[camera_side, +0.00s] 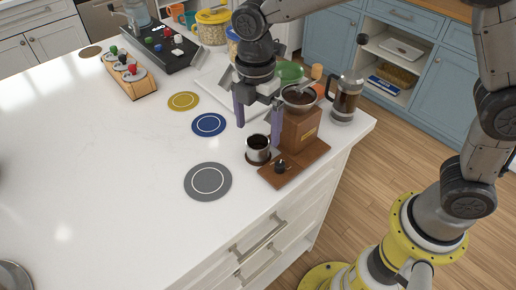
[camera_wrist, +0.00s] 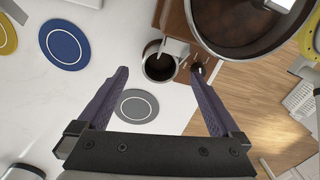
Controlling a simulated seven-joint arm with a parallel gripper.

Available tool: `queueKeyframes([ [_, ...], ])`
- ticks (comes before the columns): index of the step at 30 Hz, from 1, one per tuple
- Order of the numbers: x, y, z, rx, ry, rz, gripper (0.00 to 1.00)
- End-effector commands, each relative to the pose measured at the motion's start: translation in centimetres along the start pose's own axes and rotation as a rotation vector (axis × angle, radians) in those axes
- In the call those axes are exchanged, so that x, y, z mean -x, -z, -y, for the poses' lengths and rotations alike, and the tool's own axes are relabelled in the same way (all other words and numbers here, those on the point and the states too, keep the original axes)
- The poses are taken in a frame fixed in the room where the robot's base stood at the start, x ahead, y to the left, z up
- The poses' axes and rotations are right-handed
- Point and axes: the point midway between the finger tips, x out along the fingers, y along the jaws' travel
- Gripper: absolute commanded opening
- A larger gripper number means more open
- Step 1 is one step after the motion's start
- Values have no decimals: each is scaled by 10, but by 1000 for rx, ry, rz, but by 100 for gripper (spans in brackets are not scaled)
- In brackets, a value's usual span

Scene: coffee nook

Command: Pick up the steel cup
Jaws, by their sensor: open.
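The steel cup (camera_side: 258,147) stands upright on the white counter, against the left side of the wooden coffee grinder's base (camera_side: 309,157). In the wrist view the cup (camera_wrist: 148,66) shows from above with dark contents, just beyond and between my fingers. My gripper (camera_side: 257,122) is open and empty, with its two purple fingers pointing down above the cup. In the wrist view my gripper (camera_wrist: 164,85) is spread wide. The fingers do not appear to touch the cup.
The grinder's wooden body (camera_side: 301,128) and metal hopper (camera_side: 299,97) stand close to my right finger. A French press (camera_side: 346,98) stands behind it at right. Grey (camera_side: 208,193), blue (camera_side: 209,124) and yellow (camera_side: 184,101) discs lie flat on the counter.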

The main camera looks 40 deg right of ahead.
Motion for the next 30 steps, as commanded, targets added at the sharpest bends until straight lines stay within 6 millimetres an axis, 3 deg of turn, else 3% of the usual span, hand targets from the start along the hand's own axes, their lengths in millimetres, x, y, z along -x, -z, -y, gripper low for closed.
queueKeyframes([
  [12, -48, -1, 1, 0, 4, 1, 100],
  [21, -54, -1, 0, 0, 1, 0, 100],
  [23, -54, -1, 0, 0, 1, 0, 93],
  [30, -53, -1, 0, 0, 1, 0, 50],
])
